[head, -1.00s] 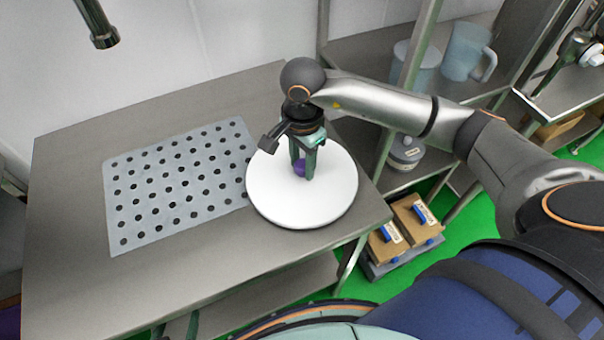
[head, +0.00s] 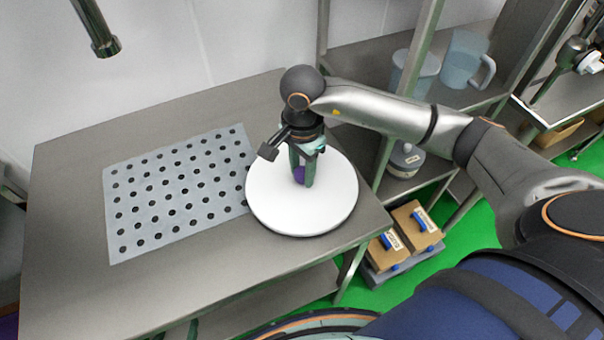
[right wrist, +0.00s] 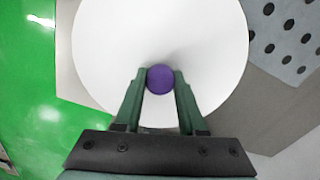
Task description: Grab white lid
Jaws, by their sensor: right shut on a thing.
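The white lid (head: 325,207) is a round disc at the right end of the steel table, beside the perforated mat. A purple knob (right wrist: 161,81) stands at its middle. My right gripper (head: 303,180) points down over the lid, its green fingers shut on the knob from both sides. I cannot tell whether the lid rests on the table or is slightly raised. My left gripper is not in view.
The grey perforated mat (head: 150,227) lies left of the lid on the steel table (head: 75,300). A tap (head: 108,46) hangs at the upper left. A shelf with clear jugs (head: 467,58) stands behind on the right. Boxes (head: 418,225) sit low, over the green floor.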

